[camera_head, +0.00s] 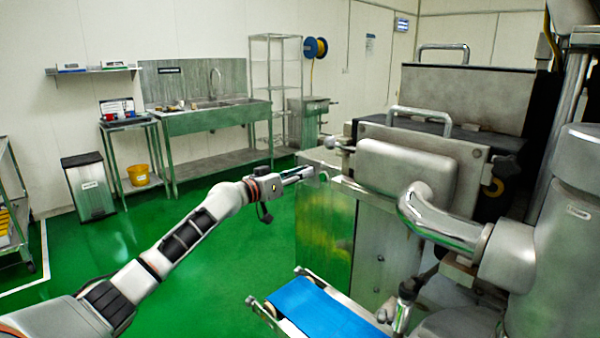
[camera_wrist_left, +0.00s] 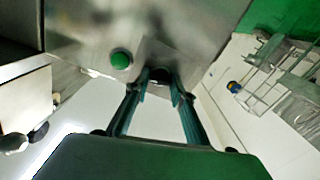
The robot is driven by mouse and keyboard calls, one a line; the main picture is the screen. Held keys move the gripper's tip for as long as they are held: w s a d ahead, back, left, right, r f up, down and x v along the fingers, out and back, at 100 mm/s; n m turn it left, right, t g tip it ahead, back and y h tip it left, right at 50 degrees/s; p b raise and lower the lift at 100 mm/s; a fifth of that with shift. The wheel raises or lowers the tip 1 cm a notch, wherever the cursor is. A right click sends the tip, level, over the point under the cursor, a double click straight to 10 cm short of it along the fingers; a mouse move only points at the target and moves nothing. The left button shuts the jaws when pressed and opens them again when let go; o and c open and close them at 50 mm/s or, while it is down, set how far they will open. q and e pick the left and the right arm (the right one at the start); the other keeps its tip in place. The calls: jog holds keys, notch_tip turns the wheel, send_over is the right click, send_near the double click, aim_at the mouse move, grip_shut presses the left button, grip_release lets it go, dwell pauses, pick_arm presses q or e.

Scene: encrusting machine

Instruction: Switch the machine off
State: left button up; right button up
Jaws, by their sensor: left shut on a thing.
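The machine (camera_head: 405,225) is a large grey metal unit at the right of the head view. My left arm reaches across to its left side, and my left gripper (camera_head: 300,174) is at the machine's near-left upper edge. In the left wrist view, my left gripper (camera_wrist_left: 160,88) has its fingertips on both sides of a small dark knob (camera_wrist_left: 160,75) on a metal panel, and is shut on it. A green round button (camera_wrist_left: 121,60) sits on the panel to the left of the knob. The head view does not show the knob or button clearly. My right gripper is not in view.
A blue conveyor belt (camera_head: 318,310) juts from the machine at the bottom. A sink bench (camera_head: 215,119), a bin (camera_head: 90,188) and a small table with a yellow bucket (camera_head: 139,175) stand at the back left. The green floor (camera_head: 110,245) between is clear.

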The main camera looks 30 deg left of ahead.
pick_arm(q)
jog(key=n+p, duration=0.1)
jog(key=n, duration=0.4)
jog(key=shift+n+p, duration=0.3)
jog(key=shift+n, duration=0.1)
dwell(0.3)
jog(key=o, duration=1.1)
jog(key=shift+a, duration=0.1)
jog(key=v, duration=1.2)
